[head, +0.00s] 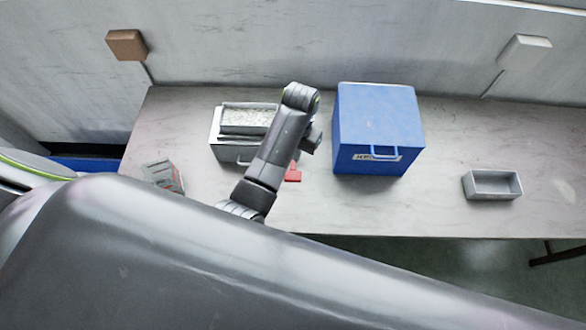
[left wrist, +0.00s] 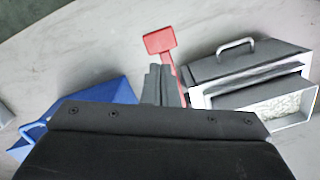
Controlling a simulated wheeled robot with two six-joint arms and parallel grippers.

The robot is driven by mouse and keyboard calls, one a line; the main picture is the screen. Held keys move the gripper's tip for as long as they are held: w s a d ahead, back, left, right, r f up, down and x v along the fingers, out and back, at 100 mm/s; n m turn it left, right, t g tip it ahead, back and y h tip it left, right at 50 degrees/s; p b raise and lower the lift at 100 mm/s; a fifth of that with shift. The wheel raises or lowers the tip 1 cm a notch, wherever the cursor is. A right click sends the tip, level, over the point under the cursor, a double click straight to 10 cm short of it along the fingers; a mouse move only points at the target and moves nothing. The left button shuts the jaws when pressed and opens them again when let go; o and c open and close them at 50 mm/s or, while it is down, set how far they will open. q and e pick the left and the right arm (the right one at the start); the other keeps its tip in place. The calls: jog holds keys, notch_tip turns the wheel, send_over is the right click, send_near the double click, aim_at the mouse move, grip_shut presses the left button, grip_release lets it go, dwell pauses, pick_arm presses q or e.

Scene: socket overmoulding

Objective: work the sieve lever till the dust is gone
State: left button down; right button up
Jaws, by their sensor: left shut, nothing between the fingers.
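The sieve (head: 232,152) is a grey metal box with a handle, on the table left of centre in the head view. Its upper tray (head: 248,117) holds pale granules, which also show in the left wrist view (left wrist: 278,108). The red lever (head: 293,173) sticks out at the sieve's right side, partly hidden by my left arm. In the left wrist view its flat red paddle (left wrist: 159,40) stands just beyond my left gripper (left wrist: 160,72). That gripper is shut and empty, close beside the lever's stem; I cannot tell if they touch. My right gripper is not in view.
A blue box (head: 375,125) with a handle and label stands right of the sieve. An empty grey tray (head: 492,185) lies at the far right. A small grey and red item (head: 162,175) lies at the left. The table between box and tray is clear.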

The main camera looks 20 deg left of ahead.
aim_at(294, 173)
pick_arm(q)
jog(key=shift+s+f, duration=0.2)
jog(key=shift+f, duration=1.55)
jog(key=shift+s+f, duration=0.15)
jog(key=shift+f, duration=1.6)
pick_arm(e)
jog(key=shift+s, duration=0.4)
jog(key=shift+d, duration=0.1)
pick_arm(q)
jog(key=shift+f, duration=0.1)
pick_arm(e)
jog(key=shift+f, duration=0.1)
